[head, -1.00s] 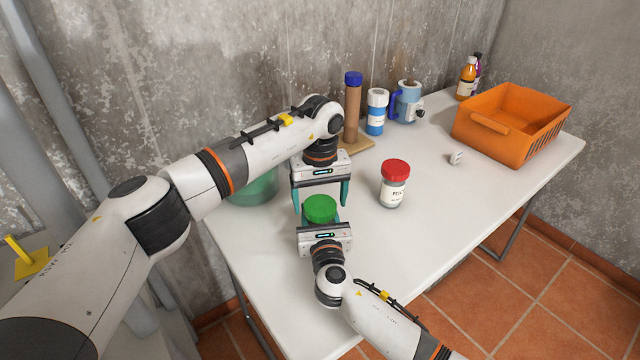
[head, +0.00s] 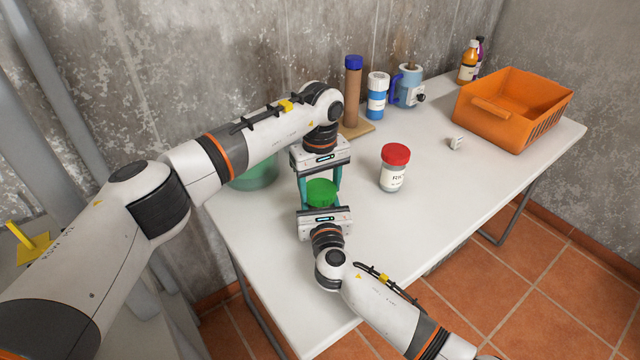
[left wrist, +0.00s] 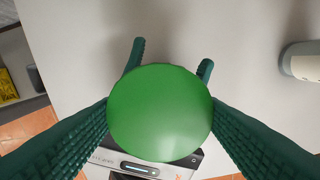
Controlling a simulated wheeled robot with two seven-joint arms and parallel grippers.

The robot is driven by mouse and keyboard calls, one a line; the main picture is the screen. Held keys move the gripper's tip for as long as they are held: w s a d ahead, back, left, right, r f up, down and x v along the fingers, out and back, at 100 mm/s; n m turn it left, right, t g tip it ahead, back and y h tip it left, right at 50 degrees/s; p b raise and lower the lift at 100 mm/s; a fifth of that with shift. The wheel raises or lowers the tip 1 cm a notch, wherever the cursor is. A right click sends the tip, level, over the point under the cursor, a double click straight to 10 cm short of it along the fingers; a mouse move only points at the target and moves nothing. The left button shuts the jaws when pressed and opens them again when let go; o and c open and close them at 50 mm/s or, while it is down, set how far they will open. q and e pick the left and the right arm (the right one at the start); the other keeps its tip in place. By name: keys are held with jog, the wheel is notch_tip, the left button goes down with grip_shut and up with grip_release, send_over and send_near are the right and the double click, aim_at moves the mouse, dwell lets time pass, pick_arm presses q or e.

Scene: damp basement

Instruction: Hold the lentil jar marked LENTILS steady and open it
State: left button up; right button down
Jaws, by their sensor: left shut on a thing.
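The jar with the green lid (head: 321,190) stands near the table's front left edge. Its lid fills the middle of the left wrist view (left wrist: 160,112); its label is hidden, so I cannot read LENTILS. My left gripper (head: 320,186) comes from above and behind, shut on the lid with one finger on each side. My right gripper (head: 322,206) comes from the front, low around the jar body. Its fingertips (left wrist: 172,62) stick out past the far side of the lid, closer together than the lid's width; the contact itself is hidden.
A red-lidded jar (head: 394,170) stands just right. An orange crate (head: 490,116) and small white block (head: 456,143) are right.

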pick_arm(q)
jog(key=n, duration=1.4)
jog(key=shift+r, duration=0.1)
jog(key=n, duration=0.6)
jog(key=shift+n, duration=0.3)
jog(key=n, duration=2)
